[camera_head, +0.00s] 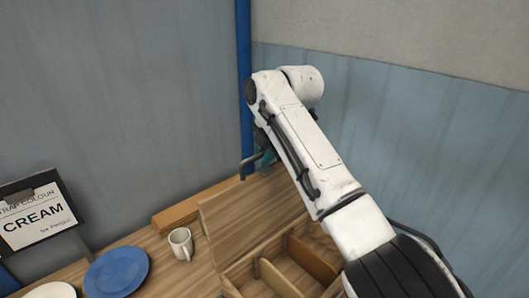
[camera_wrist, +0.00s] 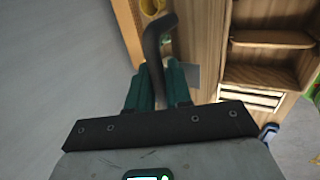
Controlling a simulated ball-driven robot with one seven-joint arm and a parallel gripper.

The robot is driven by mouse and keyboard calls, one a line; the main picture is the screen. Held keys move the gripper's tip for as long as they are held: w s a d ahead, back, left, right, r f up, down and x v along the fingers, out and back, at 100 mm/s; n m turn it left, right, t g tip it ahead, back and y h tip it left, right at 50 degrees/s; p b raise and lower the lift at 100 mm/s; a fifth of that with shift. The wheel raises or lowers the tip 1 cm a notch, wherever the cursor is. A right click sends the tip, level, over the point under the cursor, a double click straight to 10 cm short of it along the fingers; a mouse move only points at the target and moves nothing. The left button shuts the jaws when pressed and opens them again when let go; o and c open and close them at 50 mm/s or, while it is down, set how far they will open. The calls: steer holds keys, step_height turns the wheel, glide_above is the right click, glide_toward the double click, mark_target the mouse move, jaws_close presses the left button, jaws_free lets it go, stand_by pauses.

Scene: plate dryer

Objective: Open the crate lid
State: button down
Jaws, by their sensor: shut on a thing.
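The wooden crate (camera_head: 236,281) stands open at the lower middle of the head view, with dividers and compartments inside. Its lid (camera_head: 235,215) is a wooden panel tilted up steeply along the crate's far left side. My gripper (camera_head: 264,158) is above the lid's upper right edge, partly hidden by my arm. In the wrist view, my gripper (camera_wrist: 160,80) has teal fingers shut on a dark bent handle (camera_wrist: 153,42). Where the handle joins the lid is not clear. The crate's open compartments (camera_wrist: 270,60) show at the right of the wrist view.
A cream mug (camera_head: 181,243) stands left of the lid. A blue plate (camera_head: 117,271) and a white plate (camera_head: 52,290) lie further left. A sign reading CREAM (camera_head: 36,217) stands at far left. A blue post (camera_head: 243,80) and walls rise close behind my gripper.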

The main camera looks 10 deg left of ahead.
steer(key=shift+f, duration=0.2)
steer(key=c, duration=1.2)
jaws_free()
steer(key=shift+s, duration=0.1)
steer(key=shift+r, duration=0.1)
steer(key=b+v, duration=0.3)
steer(key=v, duration=0.8)
